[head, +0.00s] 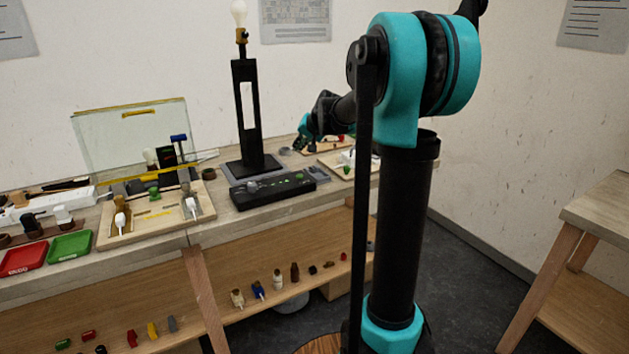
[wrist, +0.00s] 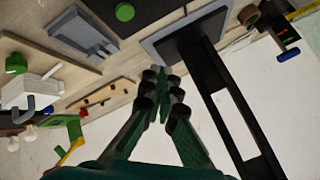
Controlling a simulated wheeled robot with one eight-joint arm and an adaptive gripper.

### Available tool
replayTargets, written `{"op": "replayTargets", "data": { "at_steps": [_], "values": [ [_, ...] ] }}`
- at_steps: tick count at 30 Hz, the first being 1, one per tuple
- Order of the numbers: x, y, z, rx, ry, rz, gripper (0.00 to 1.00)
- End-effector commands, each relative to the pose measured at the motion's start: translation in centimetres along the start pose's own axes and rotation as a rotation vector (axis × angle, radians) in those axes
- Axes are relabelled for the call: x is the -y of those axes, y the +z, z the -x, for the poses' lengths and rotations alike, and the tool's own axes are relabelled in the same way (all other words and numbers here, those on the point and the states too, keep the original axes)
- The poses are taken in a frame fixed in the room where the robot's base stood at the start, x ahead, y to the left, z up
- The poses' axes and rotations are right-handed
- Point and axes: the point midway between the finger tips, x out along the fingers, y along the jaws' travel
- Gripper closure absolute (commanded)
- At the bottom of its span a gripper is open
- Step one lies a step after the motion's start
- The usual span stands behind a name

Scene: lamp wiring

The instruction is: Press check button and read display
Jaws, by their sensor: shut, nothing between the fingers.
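A long black box (head: 250,195) with a grey knob (head: 252,186) and small green buttons (head: 299,176) lies on the bench at the foot of the black lamp frame (head: 240,115). In the wrist view a round green button (wrist: 124,11) shows on the dark box at the top edge. My gripper (head: 301,146) is behind and right of the box in the head view, beside the lamp base. In the wrist view my gripper (wrist: 161,75) is shut and empty, with its tips apart from the button. I cannot read any display text.
A wooden board (head: 105,235) with fittings, a red tray (head: 22,258) and a green tray (head: 70,246) are at left. A grey holder (wrist: 85,35) lies near the box.

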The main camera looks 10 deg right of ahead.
Motion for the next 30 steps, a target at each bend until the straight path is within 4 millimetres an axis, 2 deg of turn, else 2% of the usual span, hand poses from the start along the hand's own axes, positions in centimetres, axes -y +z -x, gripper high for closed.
{"op": "replayTargets", "data": {
  "at_steps": [4,16,30],
  "values": [
    [0.4,-1.1,-0.3,-0.009,-0.009,-0.012,1.0],
    [0.3,-0.9,-0.5,-0.008,-0.009,-0.012,1.0],
    [-2.3,1.8,-4.2,-0.008,-0.009,-0.012,1.0]
  ]
}}
